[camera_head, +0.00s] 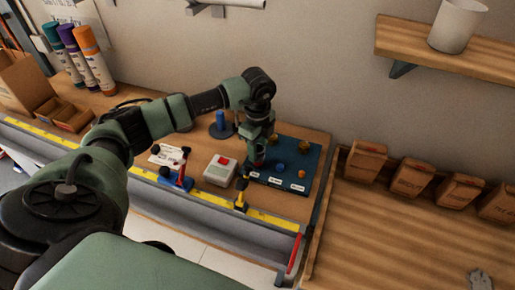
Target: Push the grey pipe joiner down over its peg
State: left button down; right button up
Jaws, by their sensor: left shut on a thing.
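My left gripper (257,160) points down at the left part of the dark blue board (297,153) on the bench. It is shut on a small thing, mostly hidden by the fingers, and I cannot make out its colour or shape. I cannot pick out the grey pipe joiner or its peg apart from the gripper, nor whether the held thing touches the board. My right gripper is not in view.
A yellow rule (265,215) edges the bench. Cardboard boxes (411,177) stand right.

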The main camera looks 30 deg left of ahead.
pick_arm(q)
jog(key=shift+f+b, duration=0.65)
jog(key=shift+f, duration=0.4)
jog(key=c, duration=0.9)
grip_release()
jog(key=shift+o, duration=0.2)
jog(key=shift+r, duration=0.1)
notch_tip(320, 180, up, 7)
jog(key=shift+f+b, duration=0.1)
jog(key=shift+b, duration=0.8)
jog(key=shift+r, duration=0.45)
